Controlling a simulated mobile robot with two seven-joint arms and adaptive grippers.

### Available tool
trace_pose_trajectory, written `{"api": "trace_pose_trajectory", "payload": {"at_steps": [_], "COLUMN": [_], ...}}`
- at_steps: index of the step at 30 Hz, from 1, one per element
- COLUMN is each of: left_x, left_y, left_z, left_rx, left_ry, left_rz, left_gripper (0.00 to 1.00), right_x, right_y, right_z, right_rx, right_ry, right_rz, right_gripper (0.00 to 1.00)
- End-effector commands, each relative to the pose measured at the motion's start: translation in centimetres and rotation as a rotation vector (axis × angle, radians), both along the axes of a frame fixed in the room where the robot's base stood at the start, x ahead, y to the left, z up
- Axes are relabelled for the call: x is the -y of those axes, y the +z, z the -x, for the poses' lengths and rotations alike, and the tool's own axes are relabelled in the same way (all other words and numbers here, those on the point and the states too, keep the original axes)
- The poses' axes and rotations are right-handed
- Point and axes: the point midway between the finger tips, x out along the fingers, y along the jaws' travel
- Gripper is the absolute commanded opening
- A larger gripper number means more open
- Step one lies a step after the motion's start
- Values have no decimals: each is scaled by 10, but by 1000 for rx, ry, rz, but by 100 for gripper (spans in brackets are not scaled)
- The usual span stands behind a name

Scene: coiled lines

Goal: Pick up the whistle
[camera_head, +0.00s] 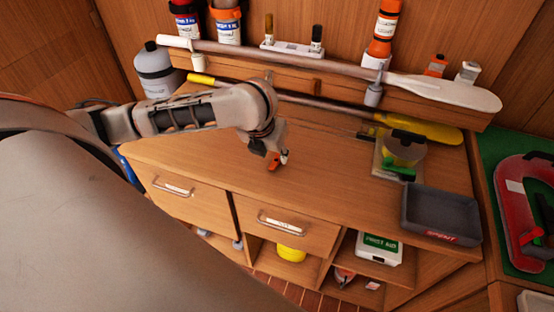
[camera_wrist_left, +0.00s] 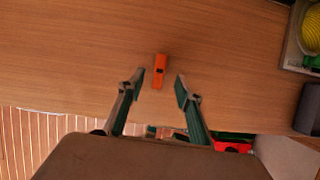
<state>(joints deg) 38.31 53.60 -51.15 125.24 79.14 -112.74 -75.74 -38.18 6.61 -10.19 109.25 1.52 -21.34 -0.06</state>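The whistle (camera_wrist_left: 160,71) is a small orange piece lying on the wooden counter (camera_wrist_left: 75,50) in the left wrist view. It lies just ahead of my left gripper (camera_wrist_left: 160,82), roughly centred between the two spread fingertips, with clear space on both sides. In the head view the left gripper (camera_head: 280,157) points down close to the counter, and the orange of the whistle (camera_head: 272,164) shows beside its tip, partly hidden. I cannot tell the exact height of the fingertips above the counter. My right gripper is not in view.
A dark grey tray (camera_head: 441,214) and a clear container (camera_head: 404,148) stand to the right on the counter. A paddle (camera_head: 440,88) rests along the shelf behind, and a grey bottle (camera_head: 156,70) stands at the back left. The counter around the whistle is clear.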

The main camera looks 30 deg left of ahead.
Motion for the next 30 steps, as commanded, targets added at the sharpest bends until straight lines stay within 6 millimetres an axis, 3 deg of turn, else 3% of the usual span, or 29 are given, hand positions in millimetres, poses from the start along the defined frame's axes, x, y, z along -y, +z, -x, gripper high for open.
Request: {"api": "trace_pose_trajectory", "payload": {"at_steps": [9, 17, 21, 30], "left_x": [-5, -5, -5, -5], "left_y": [-36, -38, -37, -37], "left_z": [-18, -19, -19, -19], "left_rx": [-2, 0, 0, 0], "left_ry": [3, 1, 1, 1], "left_rz": [2, 1, 1, 0], "left_gripper": [35, 35, 4, 3], "right_x": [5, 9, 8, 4], "right_y": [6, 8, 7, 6], "right_z": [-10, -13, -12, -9], "right_rx": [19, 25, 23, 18], "right_ry": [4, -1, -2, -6], "right_rz": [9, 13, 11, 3], "right_gripper": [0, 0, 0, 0]}}
